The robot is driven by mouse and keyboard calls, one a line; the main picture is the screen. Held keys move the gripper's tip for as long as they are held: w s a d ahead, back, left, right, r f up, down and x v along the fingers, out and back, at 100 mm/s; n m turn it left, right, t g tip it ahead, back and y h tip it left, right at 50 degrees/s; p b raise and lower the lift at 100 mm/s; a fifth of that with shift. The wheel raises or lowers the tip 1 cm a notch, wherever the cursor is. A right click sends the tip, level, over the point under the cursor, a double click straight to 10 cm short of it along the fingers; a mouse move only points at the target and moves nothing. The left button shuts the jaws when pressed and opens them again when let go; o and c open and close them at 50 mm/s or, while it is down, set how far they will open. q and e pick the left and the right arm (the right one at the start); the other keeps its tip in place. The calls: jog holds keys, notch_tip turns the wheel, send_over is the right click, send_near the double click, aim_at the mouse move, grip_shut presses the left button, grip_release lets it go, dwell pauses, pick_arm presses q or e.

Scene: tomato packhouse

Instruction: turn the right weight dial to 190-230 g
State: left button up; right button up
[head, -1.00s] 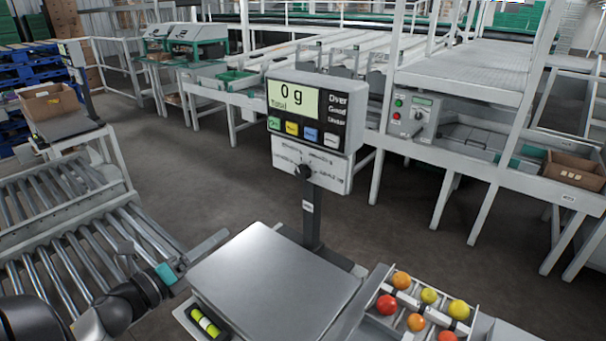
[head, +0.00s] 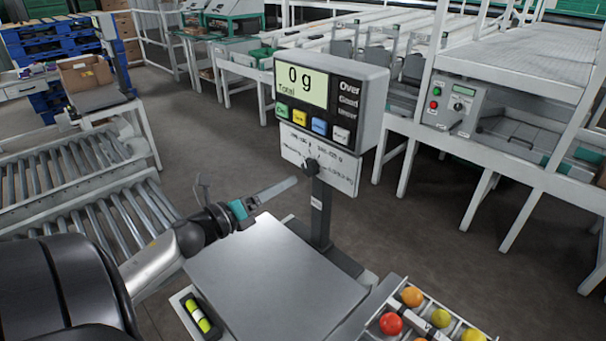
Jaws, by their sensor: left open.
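The weight dial (head: 311,168) is a small dark knob on a white plate (head: 340,172) under the scale's display box. The plate carries printed ranges around the knob, too small to read surely, and I cannot tell which range it points at. The display (head: 302,86) reads 0 g, Total. My left gripper (head: 276,191), with teal parts at its base, is open and empty. It is above the back left edge of the weighing plate, left of the dial and a little lower in the picture, apart from it. My right gripper is out of view.
The bare steel weighing plate (head: 275,272) lies in front of the dial's post (head: 321,215). A tray of colourful tomatoes (head: 391,324) is at the front right, and a yellow-green level vial (head: 198,315) at the front left. A roller conveyor (head: 90,215) is on the left.

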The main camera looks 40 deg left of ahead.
aim_at(307, 170)
pick_arm(q)
jog(key=w, duration=0.6)
jog(key=shift+d+b, duration=0.25)
jog(key=shift+b, duration=0.1)
jog(key=shift+w+d, duration=0.1)
jog(key=shift+w, duration=0.85)
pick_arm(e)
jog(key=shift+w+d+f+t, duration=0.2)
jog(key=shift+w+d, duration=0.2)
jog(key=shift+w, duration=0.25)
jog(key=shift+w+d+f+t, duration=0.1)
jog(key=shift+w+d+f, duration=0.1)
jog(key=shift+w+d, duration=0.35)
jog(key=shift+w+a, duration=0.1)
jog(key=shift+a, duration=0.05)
pick_arm(q)
grip_shut()
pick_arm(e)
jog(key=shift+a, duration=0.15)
